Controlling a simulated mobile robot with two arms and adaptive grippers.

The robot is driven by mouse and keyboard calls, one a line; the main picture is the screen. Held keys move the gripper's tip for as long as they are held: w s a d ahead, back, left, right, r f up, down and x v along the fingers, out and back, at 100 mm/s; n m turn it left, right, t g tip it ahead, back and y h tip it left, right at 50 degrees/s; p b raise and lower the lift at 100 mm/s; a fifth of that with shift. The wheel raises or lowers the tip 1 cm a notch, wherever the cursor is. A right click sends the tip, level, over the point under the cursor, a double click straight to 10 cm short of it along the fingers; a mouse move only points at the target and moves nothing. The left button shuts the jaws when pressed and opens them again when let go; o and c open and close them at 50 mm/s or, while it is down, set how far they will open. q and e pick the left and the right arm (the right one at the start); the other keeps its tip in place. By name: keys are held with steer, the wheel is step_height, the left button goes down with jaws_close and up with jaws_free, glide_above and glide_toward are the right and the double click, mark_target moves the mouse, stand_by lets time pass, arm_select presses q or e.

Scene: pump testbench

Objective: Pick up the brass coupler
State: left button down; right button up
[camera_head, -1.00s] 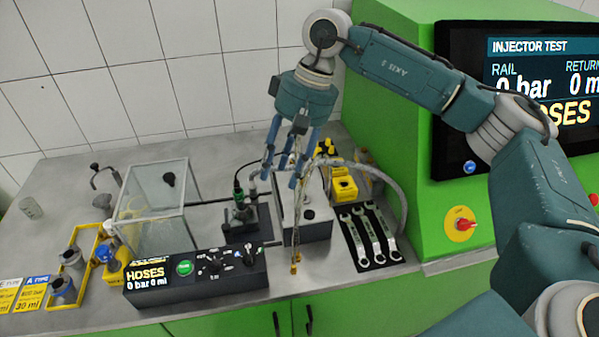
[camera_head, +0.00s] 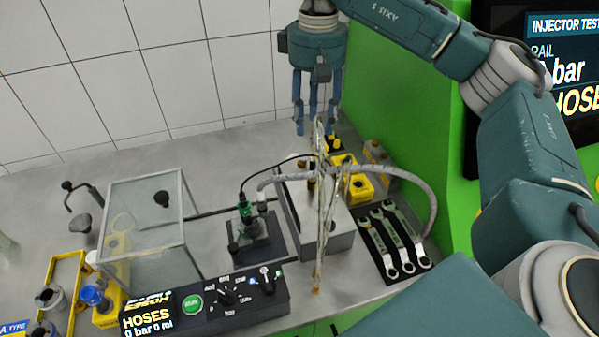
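A small gold-coloured piece (camera_head: 316,290) shows at the lower end of thin strands (camera_head: 326,210) in front of the grey box (camera_head: 341,238). A small brown-gold fitting (camera_head: 311,184) shows at the box top. I cannot tell for sure which one is the brass coupler. My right gripper (camera_head: 316,122) is above and behind the box, pointing down. Its blue fingers are spread, with nothing clearly between them. The top of the strands overlaps the fingertips in the picture; I cannot tell whether they touch. My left gripper is out of view.
A braided grey hose (camera_head: 408,177) arches right of the box. Wrenches (camera_head: 397,240) lie on a dark mat at right. A glass enclosure (camera_head: 150,235), a control panel (camera_head: 205,305) and a black fixture (camera_head: 257,245) stand left. The green cabinet (camera_head: 405,100) bounds the right side.

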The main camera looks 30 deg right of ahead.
steer(key=b, duration=0.5)
glide_above(313, 171)
step_height(313, 171, down, 5)
steer(key=shift+a+f, duration=0.2)
steer(key=shift+f, duration=0.15)
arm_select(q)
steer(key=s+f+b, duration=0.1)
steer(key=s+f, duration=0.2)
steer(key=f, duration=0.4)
arm_select(e)
steer(key=shift+w+f, duration=0.1)
steer(key=shift+f, duration=0.7)
step_height(313, 171, down, 4)
steer(key=shift+f+p, duration=0.15)
steer(key=shift+p, duration=0.5)
steer(key=f+p, duration=0.1)
steer(key=f, duration=0.1)
steer(key=f+p, duration=0.1)
steer(key=f, duration=0.1)
steer(key=shift+d+f, duration=0.2)
steer(key=shift+f, duration=0.2)
steer(key=shift+f+p, duration=0.3)
steer(key=shift+f, duration=0.2)
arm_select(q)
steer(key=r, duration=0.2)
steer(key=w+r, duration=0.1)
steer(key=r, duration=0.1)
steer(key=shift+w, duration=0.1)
arm_select(e)
jaws_close()
